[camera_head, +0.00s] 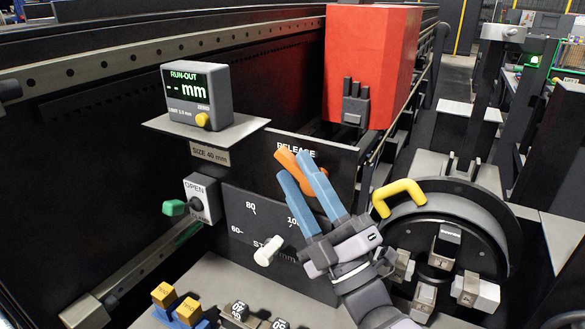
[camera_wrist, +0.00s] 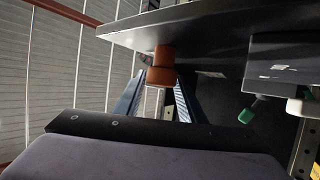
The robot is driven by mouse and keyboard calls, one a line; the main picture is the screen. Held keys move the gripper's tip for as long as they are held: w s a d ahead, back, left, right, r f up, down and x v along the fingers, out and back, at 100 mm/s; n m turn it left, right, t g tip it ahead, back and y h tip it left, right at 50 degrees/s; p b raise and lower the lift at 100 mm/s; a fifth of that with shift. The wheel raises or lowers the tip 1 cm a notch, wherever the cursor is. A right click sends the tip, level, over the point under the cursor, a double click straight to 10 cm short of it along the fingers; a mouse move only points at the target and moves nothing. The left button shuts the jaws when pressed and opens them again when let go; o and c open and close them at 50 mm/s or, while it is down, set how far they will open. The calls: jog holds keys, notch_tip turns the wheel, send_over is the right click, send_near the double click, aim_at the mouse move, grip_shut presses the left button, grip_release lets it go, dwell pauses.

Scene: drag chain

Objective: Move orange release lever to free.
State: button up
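The orange release lever (camera_head: 286,158) stands in front of the dark panel lettered RELEASE. My gripper (camera_head: 294,165) has its two blue fingers apart and reaches up to the lever from below right. The fingers hide part of the lever and some of the lettering after RELEASE. In the wrist view the lever's rounded orange end (camera_wrist: 161,68) lies between the fingertips of my gripper (camera_wrist: 160,82), one finger on each side. I cannot tell whether either finger touches it.
A display box (camera_head: 196,96) reads RUN-OUT above the panel. A yellow handle (camera_head: 400,193) on a round chuck is close right of my gripper. A red block (camera_head: 368,60) stands behind.

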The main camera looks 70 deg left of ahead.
jog(key=shift+b+v, duration=0.3)
jog(key=shift+v, duration=1.65)
jog(key=shift+c, duration=0.2)
jog(key=c, duration=0.3)
jog(key=w+r+m+g+h+p, duration=0.3)
jog(key=r+g+h+p, duration=0.3)
jog(key=r+p, duration=0.7)
jog(key=m+h+p, duration=0.5)
jog(key=m+p, duration=0.1)
jog(key=p, duration=0.4)
send_near(297, 175)
jog(key=w+r, duration=0.2)
jog(key=shift+d+f, duration=0.1)
jog(key=shift+d, duration=0.35)
jog(key=shift+a, duration=0.1)
jog(key=p+x, duration=0.2)
jog(key=x, duration=0.9)
jog(key=shift+s+a+f+p, duration=0.15)
jog(key=shift+s+a+p, duration=0.15)
jog(key=shift+p, duration=0.1)
